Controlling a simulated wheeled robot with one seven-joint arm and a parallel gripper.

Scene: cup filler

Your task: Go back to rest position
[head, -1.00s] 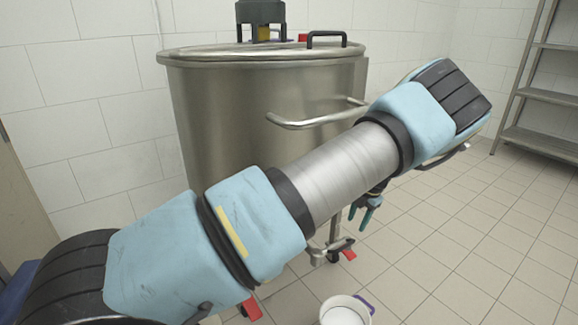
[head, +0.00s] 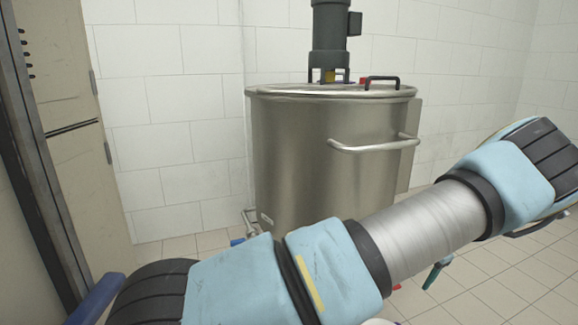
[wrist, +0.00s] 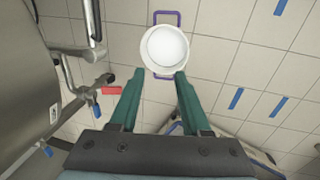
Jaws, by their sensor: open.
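My gripper (wrist: 158,76) is open and empty in the wrist view, its two green fingers apart and pointing down at the floor. In the head view, a green finger of my gripper (head: 437,272) shows below my arm; the rest is hidden behind the arm. My arm stretches across the lower right of the head view, in front of the tank.
A steel tank (head: 300,150) with a motor (head: 331,45) on its lid stands by the tiled wall. A white bucket (wrist: 144,48) with purple handles and white contents is beyond the fingertips on the floor. A beige door (head: 75,130) is at left. Floor shows at right.

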